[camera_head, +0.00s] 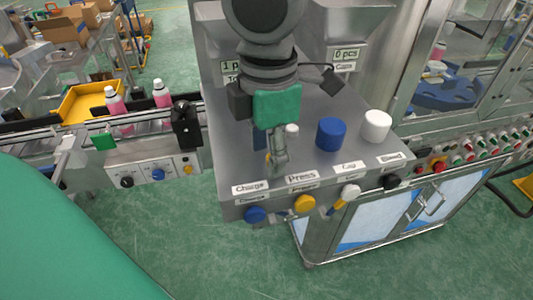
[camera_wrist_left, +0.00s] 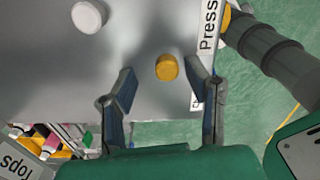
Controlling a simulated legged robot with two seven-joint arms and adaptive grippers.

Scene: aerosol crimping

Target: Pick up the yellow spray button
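A small yellow spray button (camera_wrist_left: 166,67) stands on the grey metal top in the left wrist view, near the "Press" label. My left gripper (camera_wrist_left: 162,78) is open, with one finger on each side of the button. Gaps show between the button and both fingers, and it is closer to the right-hand finger. My right gripper is not seen.
A blue cup (camera_head: 331,135) and a white cup (camera_head: 376,125) stand right of my left gripper. A small white piece (camera_head: 292,129) is close behind it. Knobs, including a yellow one (camera_head: 304,203), line the front edge. Pink bottles (camera_head: 162,94) stand on the conveyor at left.

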